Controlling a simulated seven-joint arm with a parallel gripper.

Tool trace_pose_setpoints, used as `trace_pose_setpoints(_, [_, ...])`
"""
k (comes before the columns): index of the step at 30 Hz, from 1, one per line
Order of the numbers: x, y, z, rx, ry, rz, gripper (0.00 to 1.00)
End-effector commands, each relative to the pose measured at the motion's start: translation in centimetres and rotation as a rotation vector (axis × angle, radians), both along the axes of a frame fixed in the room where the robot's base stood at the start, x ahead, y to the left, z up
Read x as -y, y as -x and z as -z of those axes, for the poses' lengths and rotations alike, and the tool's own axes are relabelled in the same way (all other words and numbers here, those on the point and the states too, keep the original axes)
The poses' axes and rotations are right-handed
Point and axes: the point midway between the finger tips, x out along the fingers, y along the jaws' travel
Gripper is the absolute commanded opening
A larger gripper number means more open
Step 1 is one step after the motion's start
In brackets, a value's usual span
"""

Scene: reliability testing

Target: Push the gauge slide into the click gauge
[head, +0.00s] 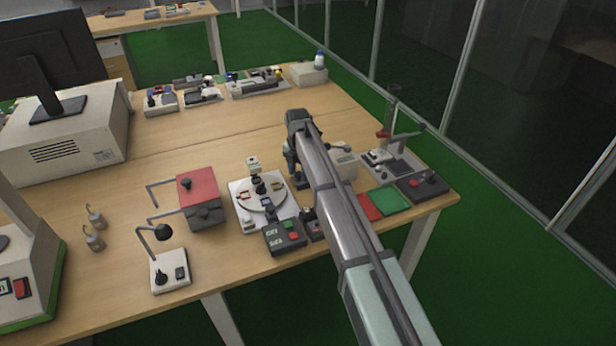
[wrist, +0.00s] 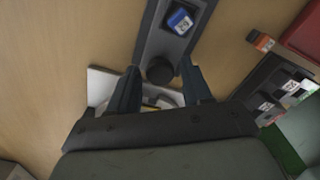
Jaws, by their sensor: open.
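In the wrist view, a long grey block (wrist: 172,38) bears a dark round knob (wrist: 160,70) and a blue square piece with a white mark (wrist: 181,20). I take this block to be the click gauge; I cannot tell for sure which part is the gauge slide. My gripper (wrist: 159,74) is open, one dark finger on each side of the knob. I cannot tell whether the fingers touch it. In the head view my gripper (head: 292,168) is low over the table, and my arm hides most of what is around it.
In the wrist view a white plate (wrist: 99,87) lies under the left finger, and an orange-topped block (wrist: 260,41) is at right. In the head view a turntable (head: 262,196), a red-topped box (head: 198,186) and a green tray (head: 389,200) stand nearby.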

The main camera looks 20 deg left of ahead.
Motion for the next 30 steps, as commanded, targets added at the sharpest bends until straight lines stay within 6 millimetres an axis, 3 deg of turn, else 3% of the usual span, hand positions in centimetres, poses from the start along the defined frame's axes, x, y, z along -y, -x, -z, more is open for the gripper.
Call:
trace_pose_setpoints(7, [0.0,0.0,-0.8,0.001,-0.001,0.0,0.49])
trace_pose_setpoints(21, [0.0,0.0,-4.4,0.0,-0.001,0.0,0.49])
trace_pose_setpoints(30, [0.0,0.0,-4.5,0.0,0.0,0.0,0.49])
